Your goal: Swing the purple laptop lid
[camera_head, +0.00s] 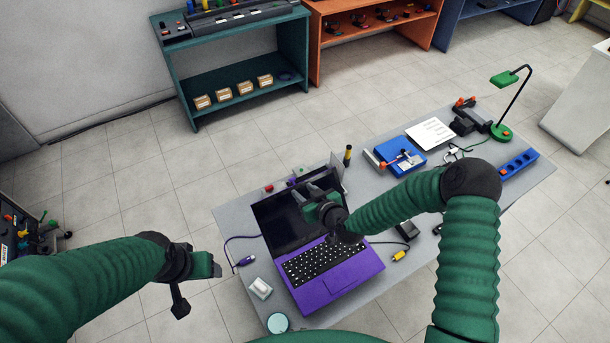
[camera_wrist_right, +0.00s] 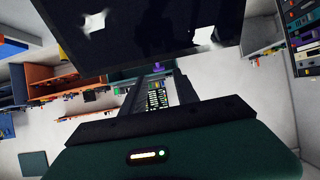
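The purple laptop (camera_head: 340,279) stands open on the grey table, keyboard facing up. Its lid with a black screen (camera_head: 283,222) is raised at the back. My right gripper (camera_head: 310,193) is in front of the screen and over the lid's right part; contact cannot be told. In the right wrist view, the dark screen (camera_wrist_right: 150,30) fills the top, and my right gripper's fingers (camera_wrist_right: 157,85) are apart with nothing held between them. My left gripper (camera_head: 203,280) is off the table's left side, away from the laptop; its fingers are unclear.
On the table (camera_head: 420,260) are a white box (camera_head: 260,288), a teal round item (camera_head: 278,322), a blue device (camera_head: 401,162), a paper (camera_head: 431,133), a green lamp (camera_head: 502,131) and a blue power strip (camera_head: 519,164). Cables lie beside the laptop. Shelves stand behind.

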